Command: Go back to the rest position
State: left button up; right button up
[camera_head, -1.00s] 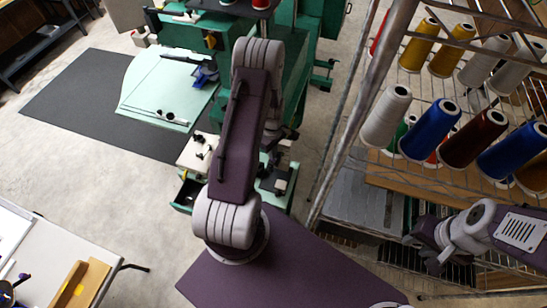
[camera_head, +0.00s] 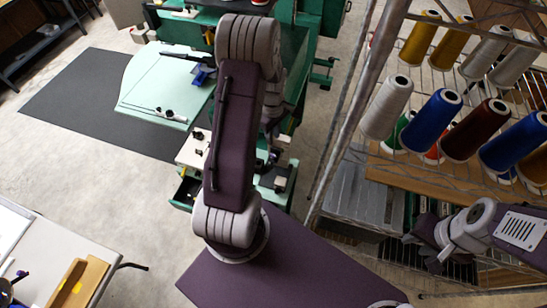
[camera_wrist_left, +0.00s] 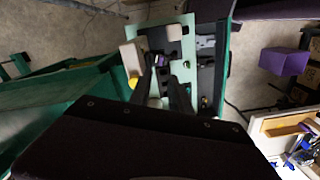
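My left arm rises in the middle of the head view, and its upper link hides the left gripper there. In the left wrist view the two dark fingers of my left gripper (camera_wrist_left: 164,78) stand apart with nothing seen between them. They point down over a pale green machine bed, above the floor. My right gripper (camera_head: 430,243) is at the right of the head view, in front of the lower part of the thread rack. Nothing is seen in it, but its finger gap is not clear.
A wire rack with several thread cones (camera_head: 473,130) stands close on the right, its metal post (camera_head: 360,95) near my left arm. A green machine (camera_head: 305,60) stands behind that arm. A white table (camera_head: 50,245) is at the lower left. Open floor (camera_head: 90,185) lies left.

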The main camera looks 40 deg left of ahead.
pick_arm(q)
jog(key=shift+a+r, duration=0.1)
jog(key=shift+r, duration=0.25)
jog(key=d+f+m+t+b, duration=0.2)
jog(key=d+m+b, duration=0.3)
jog(key=d+b, duration=0.6)
jog(key=s+d+f+m, duration=0.1)
jog(key=s+d+m, duration=0.1)
jog(key=s+m, duration=0.3)
jog(key=s+d+f+m+b, duration=0.1)
jog(key=s+m, duration=0.4)
jog(key=m, duration=0.1)
jog(key=shift+s+d+f+m+g, duration=0.2)
jog(key=shift+d+f+m+g, duration=0.15)
jog(key=shift+d+m+g, duration=0.05)
jog(key=shift+w, duration=0.1)
jog(key=shift+c, duration=0.4)
jog(key=shift+d, duration=0.2)
